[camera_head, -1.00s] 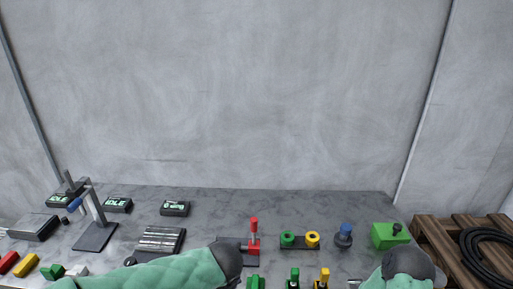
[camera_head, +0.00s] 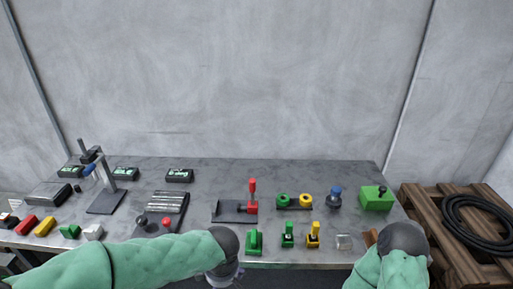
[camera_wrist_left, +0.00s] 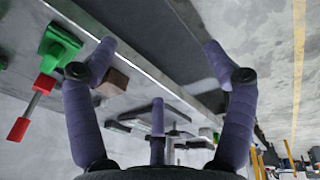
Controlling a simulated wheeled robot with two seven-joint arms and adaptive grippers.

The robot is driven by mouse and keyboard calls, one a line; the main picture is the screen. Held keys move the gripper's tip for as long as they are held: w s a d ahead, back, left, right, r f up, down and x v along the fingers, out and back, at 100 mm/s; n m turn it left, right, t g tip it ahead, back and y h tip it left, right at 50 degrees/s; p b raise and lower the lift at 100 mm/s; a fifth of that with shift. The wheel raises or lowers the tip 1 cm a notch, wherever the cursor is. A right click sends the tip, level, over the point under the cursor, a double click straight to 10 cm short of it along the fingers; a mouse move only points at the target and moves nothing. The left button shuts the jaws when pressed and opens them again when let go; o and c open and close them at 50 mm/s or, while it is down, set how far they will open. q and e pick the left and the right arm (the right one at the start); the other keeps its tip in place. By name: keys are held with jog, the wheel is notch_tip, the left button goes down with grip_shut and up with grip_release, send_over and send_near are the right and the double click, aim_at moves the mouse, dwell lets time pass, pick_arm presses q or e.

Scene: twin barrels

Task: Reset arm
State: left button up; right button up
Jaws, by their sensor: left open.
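My left arm reaches in from the left over the workbench (camera_head: 130,262), with its gripper (camera_head: 223,274) low at the bench's front edge, partly hidden under its grey wrist. In the left wrist view the purple-grey fingers of this gripper (camera_wrist_left: 160,58) are spread apart with nothing between them. The bench edge (camera_wrist_left: 145,66) runs behind them. My right arm enters at the lower right, its grey wrist over the front right of the bench. My right gripper is hidden below it.
Along the bench stand a clamp stand (camera_head: 106,200), a red lever (camera_head: 252,195), green and yellow rings (camera_head: 294,201), a blue knob (camera_head: 334,196) and a green box (camera_head: 376,198). Small green and yellow levers (camera_head: 300,237) line the front. A pallet (camera_head: 450,235) with coiled hose stands right.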

pick_arm(q)
jog(key=s+f+m+g+h, duration=0.1)
jog(key=s+f+m, duration=0.4)
jog(key=f, duration=1)
jog(key=s+f+m+g+h, duration=0.1)
jog(key=s+f+m+h, duration=0.3)
jog(key=f, duration=1.2)
jog(key=s+m, duration=0.2)
jog(key=m, duration=0.1)
jog(key=shift+f+m, duration=0.3)
jog(key=shift+s+a, duration=0.1)
